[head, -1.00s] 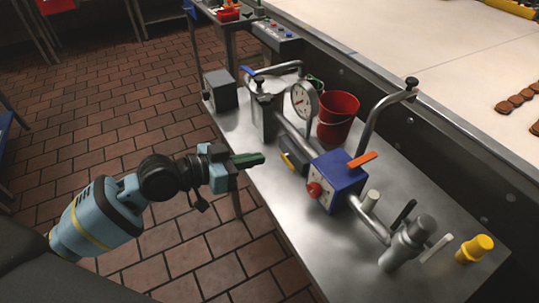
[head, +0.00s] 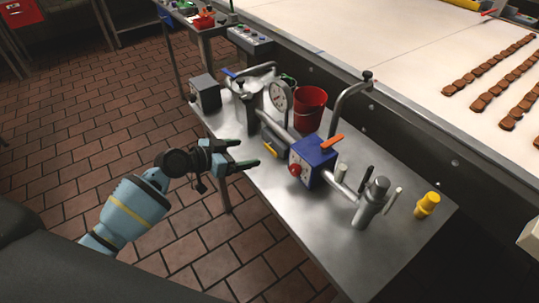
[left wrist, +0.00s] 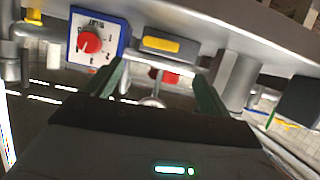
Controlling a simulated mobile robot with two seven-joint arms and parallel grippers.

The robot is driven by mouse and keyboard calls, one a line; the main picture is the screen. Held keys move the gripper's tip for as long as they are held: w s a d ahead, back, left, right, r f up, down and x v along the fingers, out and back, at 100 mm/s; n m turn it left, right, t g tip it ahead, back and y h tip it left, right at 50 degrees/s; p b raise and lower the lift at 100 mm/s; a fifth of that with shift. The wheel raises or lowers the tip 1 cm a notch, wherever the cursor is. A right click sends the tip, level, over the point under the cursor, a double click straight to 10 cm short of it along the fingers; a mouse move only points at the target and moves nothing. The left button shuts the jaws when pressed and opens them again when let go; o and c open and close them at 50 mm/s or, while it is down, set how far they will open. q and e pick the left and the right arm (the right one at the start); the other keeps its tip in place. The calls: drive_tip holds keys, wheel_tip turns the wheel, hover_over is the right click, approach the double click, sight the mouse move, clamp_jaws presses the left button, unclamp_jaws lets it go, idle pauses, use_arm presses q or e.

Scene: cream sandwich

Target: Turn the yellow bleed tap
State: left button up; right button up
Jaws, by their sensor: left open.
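The yellow bleed tap (head: 270,150) is a short yellow bar on a dark grey body under the pipe, left of the blue box. In the left wrist view the yellow bar (left wrist: 161,45) lies level on its grey block, ahead and between the fingers' directions. My left gripper (head: 245,154) is open and empty, at the bench's near edge, a little left of the tap and apart from it. Its two green fingers also show spread in the left wrist view (left wrist: 160,78). My right gripper is not in view.
A blue box (head: 313,163) with a red knob (head: 295,170) and orange lever stands right of the tap. A gauge (head: 280,96), a red bucket (head: 309,108) and pipes stand behind. A yellow cylinder (head: 427,204) is at the right. The bench's front strip is clear.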

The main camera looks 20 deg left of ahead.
sight(270, 150)
use_arm(q)
drive_tip(key=shift+d+f, duration=0.1)
drive_tip(key=shift+f, duration=0.2)
drive_tip(key=shift+w+d+f, duration=0.15)
drive_tip(key=shift+w+f, duration=0.05)
drive_tip(key=shift+w, duration=0.15)
drive_tip(key=shift+w+d+f, duration=0.1)
drive_tip(key=shift+w+d, duration=0.1)
drive_tip(key=shift+w, duration=0.1)
drive_tip(key=x, duration=0.4)
drive_tip(key=shift+w+d+f, duration=0.15)
drive_tip(key=shift+w+d, duration=0.05)
drive_tip(key=shift+d, duration=0.05)
drive_tip(key=shift+x, duration=0.8)
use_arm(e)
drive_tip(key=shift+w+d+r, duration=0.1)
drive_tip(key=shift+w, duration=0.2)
